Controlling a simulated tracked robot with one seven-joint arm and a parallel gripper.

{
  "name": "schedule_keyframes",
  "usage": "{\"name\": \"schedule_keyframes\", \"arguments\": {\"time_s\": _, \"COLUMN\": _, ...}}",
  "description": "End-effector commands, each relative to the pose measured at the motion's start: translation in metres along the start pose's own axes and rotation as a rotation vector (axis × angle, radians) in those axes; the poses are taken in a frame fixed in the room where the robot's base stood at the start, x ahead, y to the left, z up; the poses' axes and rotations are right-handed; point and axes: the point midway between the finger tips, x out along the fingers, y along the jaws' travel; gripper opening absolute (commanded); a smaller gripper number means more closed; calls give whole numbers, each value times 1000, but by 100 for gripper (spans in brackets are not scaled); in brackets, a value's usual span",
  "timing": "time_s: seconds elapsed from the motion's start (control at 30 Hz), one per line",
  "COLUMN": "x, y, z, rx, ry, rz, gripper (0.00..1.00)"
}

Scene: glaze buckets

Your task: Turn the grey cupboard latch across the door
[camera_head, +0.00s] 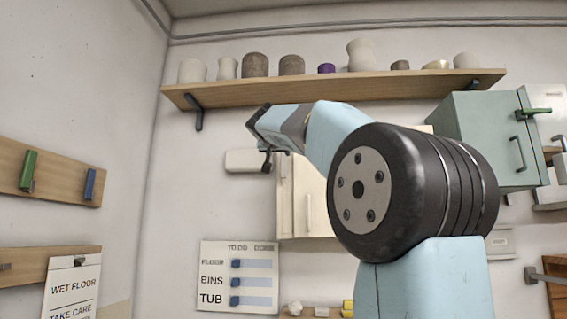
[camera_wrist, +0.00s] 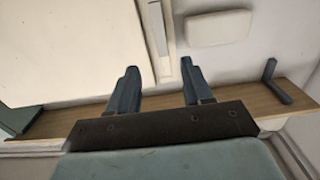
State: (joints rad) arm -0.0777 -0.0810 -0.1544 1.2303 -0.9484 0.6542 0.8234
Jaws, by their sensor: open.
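A cream cupboard (camera_head: 305,195) hangs on the back wall behind my arm, with a pale upright handle on its door. In the wrist view, which looks upside down, its pale door (camera_wrist: 70,45) fills the upper left. A narrow grey strip (camera_wrist: 155,30) runs along the door's edge; I cannot tell whether it is the latch. My gripper (camera_wrist: 158,78) is open and empty, its two fingers apart and pointing toward the cupboard's edge. In the head view my gripper (camera_head: 267,160) is small, at the cupboard's upper left, and nothing shows between its fingers.
A wooden shelf (camera_head: 340,88) with several pots runs above; its bracket (camera_wrist: 272,82) shows in the wrist view. A pale box (camera_head: 244,161) is left of the cupboard. A sign board (camera_head: 240,262) hangs below.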

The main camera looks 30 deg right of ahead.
Motion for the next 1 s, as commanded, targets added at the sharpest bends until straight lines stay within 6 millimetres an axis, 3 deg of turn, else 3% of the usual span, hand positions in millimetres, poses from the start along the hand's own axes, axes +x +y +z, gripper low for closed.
{"name": "schedule_keyframes", "arguments": {"time_s": 0.17, "x": 13, "y": -1, "z": -3, "rx": 1, "ry": 7, "rz": 4, "gripper": 50}}
{"name": "schedule_keyframes", "arguments": {"time_s": 0.8, "x": 107, "y": 0, "z": -2, "rx": 1, "ry": 6, "rz": 5, "gripper": 50}}
{"name": "schedule_keyframes", "arguments": {"time_s": 1.0, "x": 127, "y": 0, "z": -4, "rx": 1, "ry": 7, "rz": 4, "gripper": 50}}
